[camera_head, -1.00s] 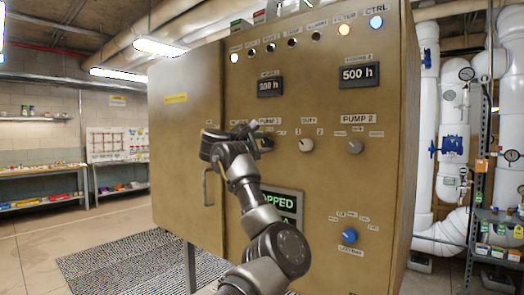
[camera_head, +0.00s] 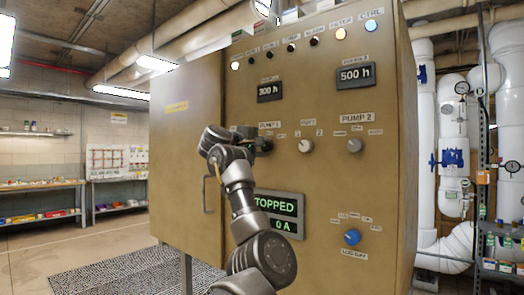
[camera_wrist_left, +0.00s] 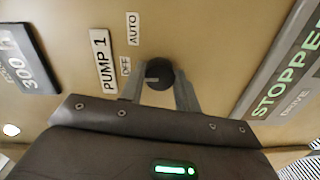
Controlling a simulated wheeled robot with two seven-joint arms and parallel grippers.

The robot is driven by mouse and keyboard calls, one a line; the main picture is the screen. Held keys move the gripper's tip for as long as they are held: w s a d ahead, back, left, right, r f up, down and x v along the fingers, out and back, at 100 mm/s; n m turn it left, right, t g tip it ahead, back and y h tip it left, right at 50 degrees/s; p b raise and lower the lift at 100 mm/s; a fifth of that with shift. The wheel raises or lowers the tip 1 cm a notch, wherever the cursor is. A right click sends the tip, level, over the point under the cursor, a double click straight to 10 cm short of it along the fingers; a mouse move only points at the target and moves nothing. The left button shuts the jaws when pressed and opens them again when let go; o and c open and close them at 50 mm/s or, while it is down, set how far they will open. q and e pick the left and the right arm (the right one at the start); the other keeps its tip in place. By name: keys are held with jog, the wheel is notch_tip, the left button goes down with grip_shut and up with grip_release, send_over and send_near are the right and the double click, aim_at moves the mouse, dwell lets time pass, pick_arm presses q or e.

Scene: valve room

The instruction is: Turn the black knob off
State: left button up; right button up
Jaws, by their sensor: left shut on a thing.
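The black knob (camera_head: 267,145) is on the front of the tan control cabinet, by the PUMP 1 label (camera_head: 270,124). My left gripper (camera_head: 257,143) reaches it from the left and hides part of it. In the left wrist view the black knob (camera_wrist_left: 160,72) sits between the two fingers of my left gripper (camera_wrist_left: 161,86), which is shut on it. A pale mark on the knob points left, roughly towards the OFF label (camera_wrist_left: 125,66). The AUTO label (camera_wrist_left: 132,28) is above that. My right gripper is not in view.
The cabinet (camera_head: 310,190) also bears a white knob (camera_head: 305,146), a grey knob (camera_head: 354,145) and a blue knob (camera_head: 352,237). A display (camera_head: 280,213) reads STOPPED and 0 A. A door handle (camera_head: 206,195) is left of my arm. White pipes (camera_head: 450,160) stand at the right.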

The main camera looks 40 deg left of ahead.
pick_arm(q)
jog(key=shift+f, duration=0.1)
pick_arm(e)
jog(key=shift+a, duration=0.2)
pick_arm(q)
jog(key=o, duration=1)
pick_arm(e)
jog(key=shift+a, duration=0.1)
pick_arm(q)
jog(key=shift+s, duration=0.1)
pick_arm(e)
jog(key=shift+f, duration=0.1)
